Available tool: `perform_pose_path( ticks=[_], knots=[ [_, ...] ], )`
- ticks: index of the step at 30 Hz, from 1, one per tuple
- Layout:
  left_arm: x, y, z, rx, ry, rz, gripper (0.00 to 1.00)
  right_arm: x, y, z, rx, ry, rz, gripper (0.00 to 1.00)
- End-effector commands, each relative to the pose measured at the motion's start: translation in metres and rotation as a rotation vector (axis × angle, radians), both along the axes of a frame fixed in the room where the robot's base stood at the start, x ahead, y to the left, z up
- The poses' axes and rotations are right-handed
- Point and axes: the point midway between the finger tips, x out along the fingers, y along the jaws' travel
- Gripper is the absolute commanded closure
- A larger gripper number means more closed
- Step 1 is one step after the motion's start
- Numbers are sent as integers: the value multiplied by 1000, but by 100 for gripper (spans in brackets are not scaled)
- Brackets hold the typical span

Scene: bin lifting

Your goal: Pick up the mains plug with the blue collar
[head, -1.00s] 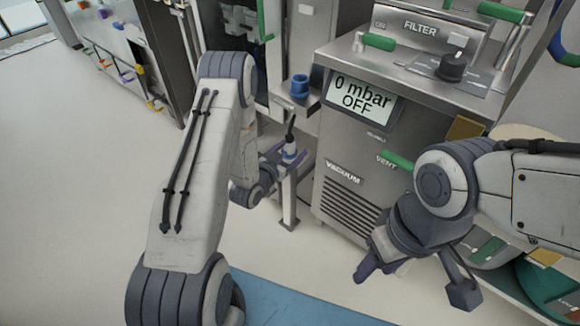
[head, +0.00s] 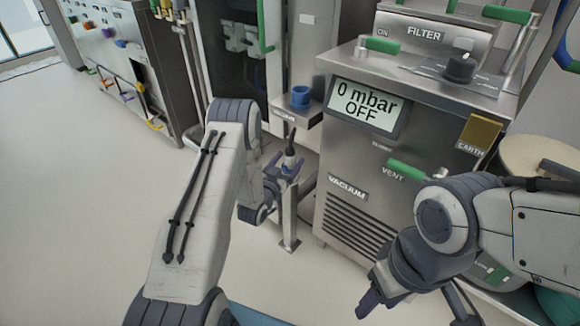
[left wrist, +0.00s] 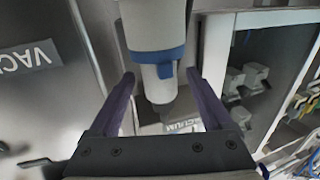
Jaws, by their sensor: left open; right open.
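The mains plug with the blue collar (left wrist: 157,56) is large in the left wrist view, pale above and below the collar. It also shows small in the head view (head: 289,161), upright at a small stand, with a dark cable rising from it. My left gripper (left wrist: 161,73) is open, with one purple finger on each side of the plug's lower part. Gaps show between the fingers and the plug. The left gripper also shows in the head view (head: 284,168). My right gripper (head: 373,298) is open and empty in front of the vacuum cabinet.
A steel vacuum cabinet (head: 335,212) with a display reading 0 mbar OFF stands right of the plug. A blue cup-like fitting (head: 299,97) sits on a small steel shelf behind it. Open floor (head: 90,190) lies at the left.

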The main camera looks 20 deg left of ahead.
Motion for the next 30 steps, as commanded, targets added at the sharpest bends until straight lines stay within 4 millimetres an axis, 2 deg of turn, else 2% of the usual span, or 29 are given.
perform_pose_path(
  ticks=[3,10,11,12,17,18,30],
  knots=[
    [11,-1,0,0,-2,0,17,0,0,-4,0,0,0,50],
    [12,-1,1,-1,1,1,17,0,0,-3,0,0,0,50],
    [12,-1,1,-1,1,1,21,0,0,-3,0,0,0,50],
    [12,-1,1,-1,1,1,36,0,0,-3,0,0,0,50],
    [12,-1,1,-1,1,1,97,0,0,-3,0,0,0,50],
    [12,-1,1,-1,1,1,100,0,0,-3,0,0,0,50],
    [12,0,8,0,-1,1,100,0,0,0,0,0,0,50]
  ],
)
